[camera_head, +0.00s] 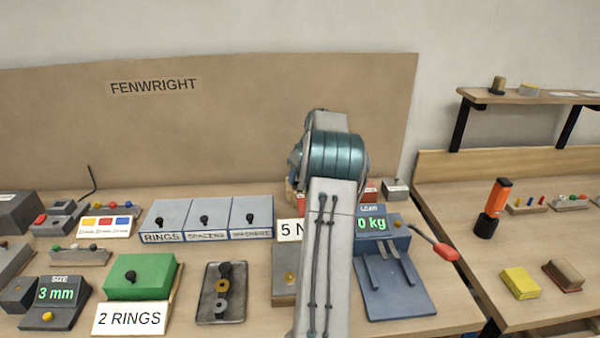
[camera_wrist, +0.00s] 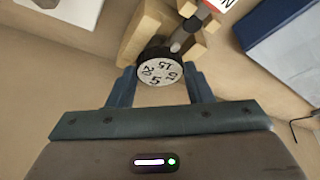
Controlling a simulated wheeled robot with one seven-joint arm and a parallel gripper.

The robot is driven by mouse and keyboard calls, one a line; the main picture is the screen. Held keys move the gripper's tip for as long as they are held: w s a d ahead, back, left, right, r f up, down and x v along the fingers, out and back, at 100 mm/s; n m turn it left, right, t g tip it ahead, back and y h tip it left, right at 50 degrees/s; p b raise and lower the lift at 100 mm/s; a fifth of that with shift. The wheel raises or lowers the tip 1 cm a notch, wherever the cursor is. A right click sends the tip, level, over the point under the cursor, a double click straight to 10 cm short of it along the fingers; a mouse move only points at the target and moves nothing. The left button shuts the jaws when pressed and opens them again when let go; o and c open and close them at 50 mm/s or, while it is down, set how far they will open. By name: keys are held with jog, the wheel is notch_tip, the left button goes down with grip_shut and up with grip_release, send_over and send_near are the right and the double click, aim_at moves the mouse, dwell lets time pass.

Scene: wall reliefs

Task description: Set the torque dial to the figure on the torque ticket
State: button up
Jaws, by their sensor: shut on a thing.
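The torque dial (camera_wrist: 160,73), a round white face with black figures and a dark rim, shows in the wrist view between my gripper's two blue fingers (camera_wrist: 161,85). My gripper is shut on the dial. The figures 5, 15 and 20 can be read on its face; the 5 is nearest the palm. Which figure is set cannot be told. In the head view my arm hides the dial and my gripper.
Wooden blocks (camera_wrist: 140,32) and a red part stand right behind the dial. A blue load scale (camera_head: 395,290) with a red-handled lever stands right of my arm. Left are labelled bins (camera_head: 205,218), a green box (camera_head: 140,275) and a grey tray (camera_head: 232,315).

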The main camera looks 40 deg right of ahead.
jog(key=shift+d+n+y+p, duration=0.2)
jog(key=shift+n+y+p, duration=0.55)
jog(key=shift+n, duration=1.05)
jog(key=o, duration=1)
jog(key=v, duration=1.4)
jog(key=shift+w, duration=0.15)
